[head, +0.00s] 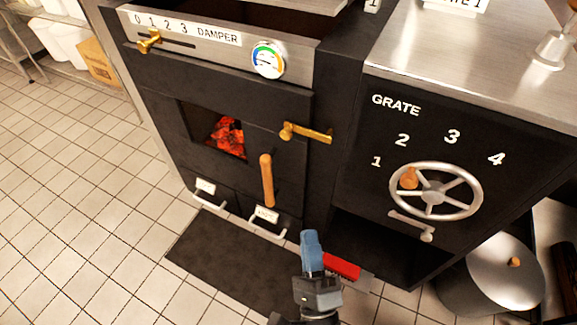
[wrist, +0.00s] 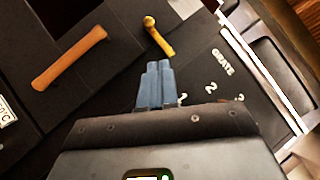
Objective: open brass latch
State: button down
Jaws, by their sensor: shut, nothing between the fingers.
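The brass latch (head: 308,132) is a short gold bar with a round end, mounted at the right edge of the black stove door (head: 200,95). It lies nearly level, its bar reaching right onto the frame. In the wrist view the latch (wrist: 158,37) appears just beyond my fingertips, apart from them. My gripper (head: 309,236) has blue fingers pressed together with nothing in them. It is below the latch in the head view, and its fingers (wrist: 159,66) also show in the wrist view. A wooden handle (head: 267,180) hangs on the door, left of and below the latch.
Glowing coals (head: 226,135) show through the door window. A grate panel with a spoked handwheel (head: 436,190) stands at right. A red brush (head: 342,266) is near my gripper. A lidded pot (head: 505,270) stands at lower right. Tiled floor (head: 100,215) is clear at left.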

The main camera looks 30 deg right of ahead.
jog(key=w+f+m+g+h+b, duration=0.1)
jog(key=w+f+m+h+b, duration=0.2)
jog(key=w+m+h, duration=0.3)
jog(key=w+f+m, duration=0.1)
jog(key=w+m, duration=0.2)
jog(key=m, duration=0.1)
jog(key=shift+w+d+f+m+g, duration=0.2)
jog(key=shift+f+m+g, duration=0.1)
jog(key=p, duration=0.3)
send_near(292, 131)
jog(key=w+d, duration=0.3)
jog(key=shift+w+a+r+p, duration=0.1)
jog(key=shift+a+r+p, duration=0.1)
jog(key=shift+r, duration=0.3)
jog(key=shift+w+a+r+p, duration=0.1)
jog(key=shift+a+r+p, duration=0.05)
jog(key=shift+r, duration=0.35)
jog(key=shift+f+m+b, duration=0.1)
jog(key=shift+m+b, duration=0.2)
jog(key=shift+b, duration=0.4)
